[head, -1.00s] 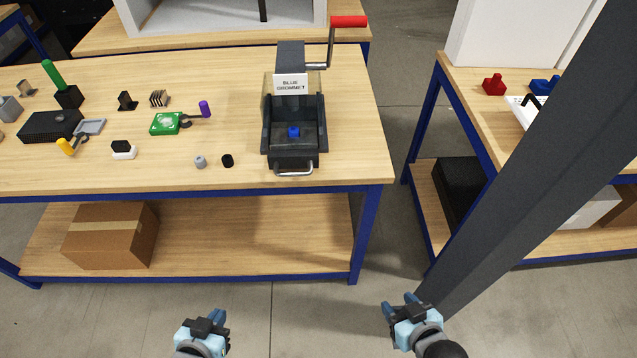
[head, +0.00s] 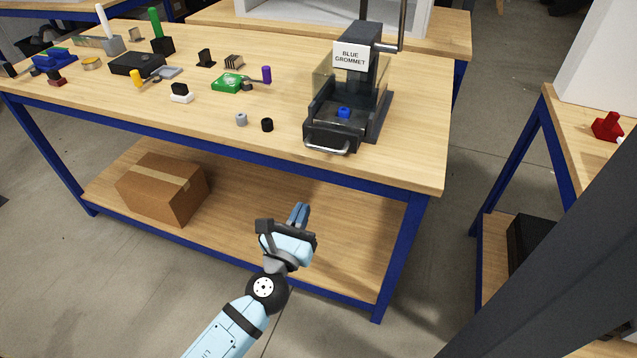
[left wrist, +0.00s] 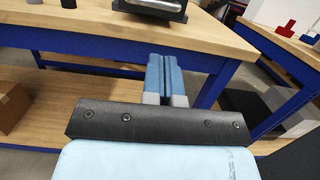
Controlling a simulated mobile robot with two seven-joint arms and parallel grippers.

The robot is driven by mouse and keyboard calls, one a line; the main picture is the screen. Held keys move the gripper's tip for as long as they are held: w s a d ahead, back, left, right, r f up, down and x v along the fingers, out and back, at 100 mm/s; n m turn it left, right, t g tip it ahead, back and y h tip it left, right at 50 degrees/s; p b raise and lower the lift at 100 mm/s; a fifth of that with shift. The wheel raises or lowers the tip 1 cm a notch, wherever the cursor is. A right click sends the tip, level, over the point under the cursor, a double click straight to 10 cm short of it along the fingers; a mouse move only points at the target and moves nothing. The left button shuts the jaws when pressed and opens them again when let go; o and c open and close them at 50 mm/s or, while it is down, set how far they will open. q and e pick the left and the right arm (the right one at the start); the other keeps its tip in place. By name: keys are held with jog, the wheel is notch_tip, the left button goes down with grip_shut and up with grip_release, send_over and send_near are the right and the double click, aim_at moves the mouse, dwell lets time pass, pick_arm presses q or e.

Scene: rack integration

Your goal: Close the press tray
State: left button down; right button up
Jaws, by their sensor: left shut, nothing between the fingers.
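The press (head: 376,72) stands on the wooden table, a dark frame with a clear guard and a white "BLUE GROMMET" label. Its tray (head: 330,135) sticks out at the front with a metal handle (head: 327,149). A blue grommet (head: 343,112) sits in the press, behind the tray's front. My left gripper (head: 300,212) is in front of the table, below and left of the handle, apart from it. In the left wrist view its blue fingers (left wrist: 165,75) are together and empty, with the press front (left wrist: 155,8) at the top edge. My right gripper is out of view.
A grey ring (head: 241,119) and a black ring (head: 267,125) lie left of the tray. A green board (head: 229,83) and several small parts are further left. The table's blue front rail (head: 240,152) runs above my left gripper. A cardboard box (head: 163,188) is on the lower shelf.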

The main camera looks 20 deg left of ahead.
pick_arm(q)
jog(key=p, duration=0.2)
send_near(333, 140)
jog(key=shift+w+d+r, duration=0.1)
jog(key=shift+w+r, duration=0.5)
jog(key=shift+w, duration=0.75)
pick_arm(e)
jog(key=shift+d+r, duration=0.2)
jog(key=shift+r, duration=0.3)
pick_arm(q)
jog(key=w, duration=0.4)
jog(key=shift+w+d, duration=0.1)
jog(key=shift+w, duration=0.05)
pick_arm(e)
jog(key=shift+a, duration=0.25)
